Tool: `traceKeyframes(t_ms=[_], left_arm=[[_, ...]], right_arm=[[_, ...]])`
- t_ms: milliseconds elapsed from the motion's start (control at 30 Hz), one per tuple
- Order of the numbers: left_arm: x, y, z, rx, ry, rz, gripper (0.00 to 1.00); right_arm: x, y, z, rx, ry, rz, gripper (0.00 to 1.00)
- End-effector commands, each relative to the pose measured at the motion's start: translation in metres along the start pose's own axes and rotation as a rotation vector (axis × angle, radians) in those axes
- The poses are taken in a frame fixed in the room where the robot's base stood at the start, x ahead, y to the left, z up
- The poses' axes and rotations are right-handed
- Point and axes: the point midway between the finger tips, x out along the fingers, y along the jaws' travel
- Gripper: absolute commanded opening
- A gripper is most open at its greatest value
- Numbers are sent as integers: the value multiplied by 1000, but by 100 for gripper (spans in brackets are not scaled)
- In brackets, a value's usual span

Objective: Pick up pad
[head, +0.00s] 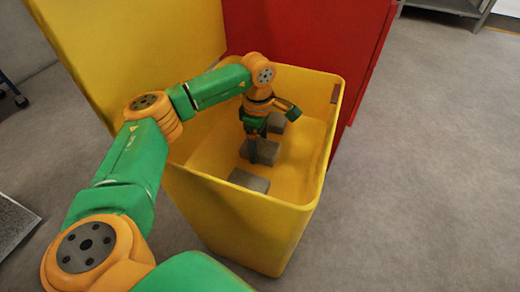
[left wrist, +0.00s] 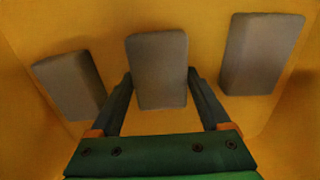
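Three grey block-shaped pads lie in a yellow bin (head: 225,215). The middle pad (left wrist: 158,68) is between the two fingers of my left gripper (left wrist: 160,90) in the left wrist view; narrow gaps seem to show beside it, so the fingers look open around it. In the head view my left gripper (head: 252,152) reaches down inside the bin at the middle pad (head: 266,152), partly hiding it. Another pad (head: 249,181) lies nearer the front, and one (head: 276,122) lies farther back. In the left wrist view they flank the middle one, left (left wrist: 70,84) and right (left wrist: 260,54). My right gripper is out of view.
The bin walls stand close around my left gripper. A tall yellow panel (head: 130,45) and a red cabinet (head: 300,38) stand behind the bin. The grey floor (head: 430,160) to the right is clear. A shelf edge (head: 445,8) shows at the top right.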

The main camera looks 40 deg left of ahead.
Motion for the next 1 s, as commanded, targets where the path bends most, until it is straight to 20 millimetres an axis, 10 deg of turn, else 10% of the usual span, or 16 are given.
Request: traceKeyframes(t_ms=[133,433,800,1000], left_arm=[[0,0,0,0,0,0,27],[-10,0,0,0,-1,1,27],[-90,1,1,0,-1,3,27],[-101,0,0,0,-1,0,27]], right_arm=[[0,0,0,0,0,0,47],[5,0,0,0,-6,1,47],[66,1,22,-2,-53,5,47],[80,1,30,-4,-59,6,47]])
